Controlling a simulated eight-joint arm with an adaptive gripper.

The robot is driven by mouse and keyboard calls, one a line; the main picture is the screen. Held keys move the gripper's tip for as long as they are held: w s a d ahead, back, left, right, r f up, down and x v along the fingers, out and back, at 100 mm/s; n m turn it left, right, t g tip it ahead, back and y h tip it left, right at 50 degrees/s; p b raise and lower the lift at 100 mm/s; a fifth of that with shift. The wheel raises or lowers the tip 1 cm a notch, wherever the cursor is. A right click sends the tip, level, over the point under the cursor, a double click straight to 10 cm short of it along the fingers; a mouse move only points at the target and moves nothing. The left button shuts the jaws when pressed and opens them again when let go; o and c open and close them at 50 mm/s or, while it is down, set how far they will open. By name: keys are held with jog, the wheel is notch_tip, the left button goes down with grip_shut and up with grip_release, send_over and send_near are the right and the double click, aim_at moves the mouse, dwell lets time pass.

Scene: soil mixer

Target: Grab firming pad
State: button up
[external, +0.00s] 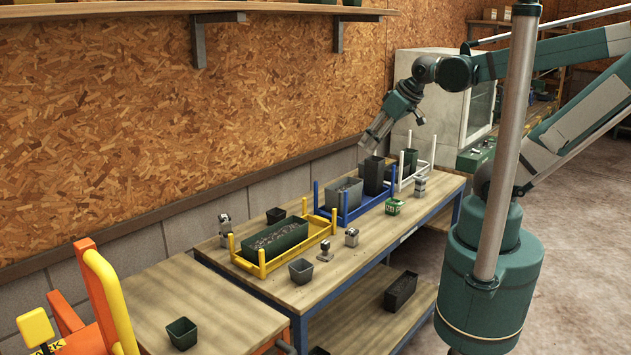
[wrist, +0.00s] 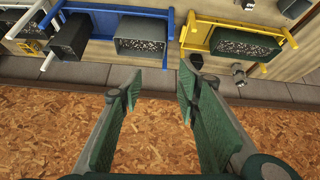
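My gripper (external: 375,140) hangs above the back of the workbench, near the wall and above the dark tall pot in the blue rack. In the wrist view its two green fingers (wrist: 158,90) are apart with nothing between them. A small tool with a knob-like grip on a flat dark base (external: 325,251) stands at the bench front, right of the yellow tray; it looks like the firming pad, but I cannot be sure. My gripper is well away from it. Similar small grey objects stand nearby (external: 351,237) and left of the yellow tray (external: 225,227).
The yellow rack (external: 262,268) holds a green soil-filled planter (external: 275,240). The blue rack (external: 352,217) holds a grey planter (external: 343,190) and a dark pot (external: 374,174). A white rack (external: 425,165), small pots and a green basket (external: 394,206) stand around them. The chipboard wall (wrist: 150,150) is close.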

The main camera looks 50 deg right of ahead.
jog(key=w+a+f+n+g, duration=0.4)
jog(key=a+f+n, duration=0.5)
jog(key=a, duration=0.3)
jog(key=n+g+h, duration=0.2)
jog(key=n, duration=0.7)
send_over(325, 242)
jog(key=f, duration=1)
jog(key=shift+w+f+b, duration=0.2)
jog(key=shift+f+b, duration=0.1)
jog(key=shift+f, duration=0.05)
jog(key=shift+s+a+f+g, duration=0.3)
jog(key=shift+a+f, duration=0.15)
jog(key=shift+f, duration=0.15)
jog(key=shift+d+f, duration=0.15)
jog(key=shift+f, duration=1.15)
jog(key=shift+d+f+b, duration=0.15)
jog(key=shift+d+f, duration=0.05)
jog(key=shift+f, duration=1.1)
jog(key=shift+d+f+b, duration=0.15)
jog(key=shift+f, duration=1.15)
